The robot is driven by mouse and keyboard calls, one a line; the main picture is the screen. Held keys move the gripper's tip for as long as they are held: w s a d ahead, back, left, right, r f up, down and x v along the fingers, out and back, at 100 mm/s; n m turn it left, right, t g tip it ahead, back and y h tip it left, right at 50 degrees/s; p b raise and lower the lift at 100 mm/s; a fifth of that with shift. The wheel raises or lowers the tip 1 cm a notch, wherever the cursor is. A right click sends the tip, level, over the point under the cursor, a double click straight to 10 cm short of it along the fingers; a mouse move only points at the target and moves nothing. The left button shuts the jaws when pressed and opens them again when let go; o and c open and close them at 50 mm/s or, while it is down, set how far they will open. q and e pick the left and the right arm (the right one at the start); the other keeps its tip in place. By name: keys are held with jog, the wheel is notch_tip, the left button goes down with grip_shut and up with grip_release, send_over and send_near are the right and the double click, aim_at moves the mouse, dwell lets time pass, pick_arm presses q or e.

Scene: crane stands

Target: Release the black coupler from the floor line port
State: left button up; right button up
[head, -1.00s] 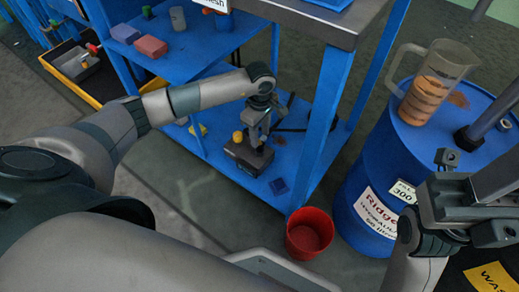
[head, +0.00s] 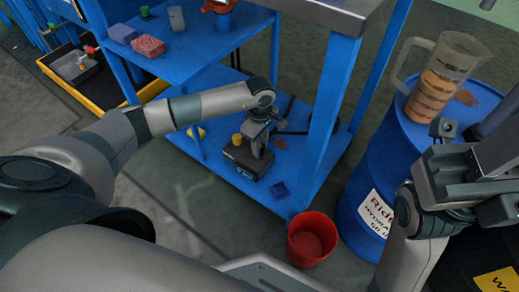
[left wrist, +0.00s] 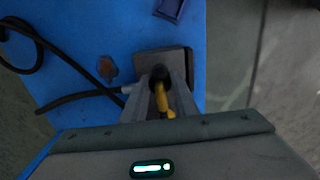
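A dark box (head: 243,162) with a yellow knob (head: 237,139) sits on the blue lower shelf. My left gripper (head: 257,150) points down at the box's right part. In the left wrist view, the box (left wrist: 185,58) is beyond my grey fingers (left wrist: 160,88). A small black round part, possibly the black coupler (left wrist: 158,74), shows between the fingertips, with a yellow piece (left wrist: 162,97) nearer the camera. Whether the fingers touch it is unclear. A black hose (left wrist: 82,97) runs in from the left. My right gripper (head: 455,160) is at the right, its fingers not clear.
A red bucket (head: 312,240) stands on the floor by the blue shelf post (head: 326,125). A blue drum (head: 365,185) with a measuring jug (head: 440,80) is at the right.

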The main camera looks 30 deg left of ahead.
pick_arm(q)
jog(key=shift+c, duration=1.2)
jog(key=shift+r, duration=0.3)
jog(key=shift+r+p, duration=1.8)
jog(key=shift+r, duration=0.4)
